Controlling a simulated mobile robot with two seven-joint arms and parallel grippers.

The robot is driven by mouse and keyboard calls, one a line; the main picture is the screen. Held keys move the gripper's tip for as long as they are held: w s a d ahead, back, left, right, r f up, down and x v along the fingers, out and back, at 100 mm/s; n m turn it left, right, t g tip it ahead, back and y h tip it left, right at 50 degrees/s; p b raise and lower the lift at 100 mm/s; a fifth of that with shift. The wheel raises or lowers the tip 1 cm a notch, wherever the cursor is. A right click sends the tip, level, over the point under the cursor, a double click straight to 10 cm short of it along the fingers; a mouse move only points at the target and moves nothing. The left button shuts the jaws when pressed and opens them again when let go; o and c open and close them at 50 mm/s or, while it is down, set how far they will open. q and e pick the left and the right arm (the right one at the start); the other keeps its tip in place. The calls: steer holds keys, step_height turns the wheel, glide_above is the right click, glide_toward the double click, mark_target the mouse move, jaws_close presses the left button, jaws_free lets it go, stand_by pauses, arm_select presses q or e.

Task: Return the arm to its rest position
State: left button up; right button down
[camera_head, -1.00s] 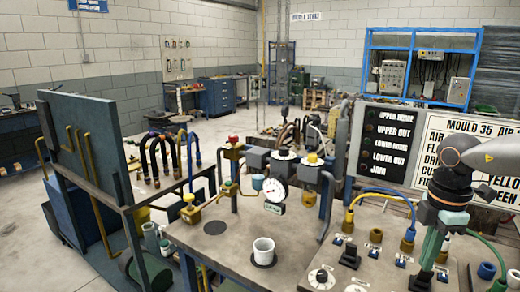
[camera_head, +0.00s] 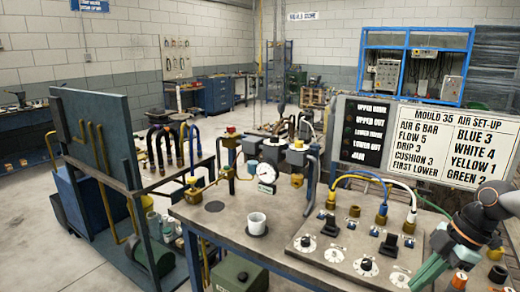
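My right arm (camera_head: 494,204) comes in from the right edge. Its dark wrist and green-fingered gripper (camera_head: 428,272) slant down to the left, at the right end of the bench. The fingers lie close together in this view, so I cannot tell whether they are open or shut. I see nothing clearly held in them. My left arm and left gripper are not in view.
A sign board (camera_head: 453,145) stands behind. A trolley with a dark upright panel (camera_head: 100,135) stands left. Floor is clear further left.

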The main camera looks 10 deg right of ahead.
steer(key=s+a+f+m+t+p, duration=0.1)
steer(key=s+a+f+m+t, duration=0.15)
steer(key=f+m+t, duration=0.5)
steer(key=s+a+f+m+t+p, duration=0.15)
steer(key=s+f+t, duration=0.25)
steer(key=f, duration=0.7)
arm_select(q)
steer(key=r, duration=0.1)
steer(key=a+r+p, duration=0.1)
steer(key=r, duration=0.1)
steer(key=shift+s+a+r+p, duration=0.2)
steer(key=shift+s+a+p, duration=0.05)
steer(key=shift+p, duration=0.05)
arm_select(e)
steer(key=s+a+f+m+g, duration=0.1)
steer(key=s+a+f, duration=0.2)
steer(key=a, duration=0.2)
steer(key=s+a+f+m+g+h, duration=0.1)
steer(key=s+a+f+m, duration=0.1)
steer(key=a, duration=0.4)
steer(key=s+a+f+m+g+h, duration=0.1)
steer(key=s+a+f+m, duration=0.1)
steer(key=s+a+f, duration=0.2)
steer(key=shift+a+g, duration=0.35)
steer(key=shift+a, duration=0.5)
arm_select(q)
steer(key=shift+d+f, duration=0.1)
arm_select(e)
steer(key=shift+d, duration=0.1)
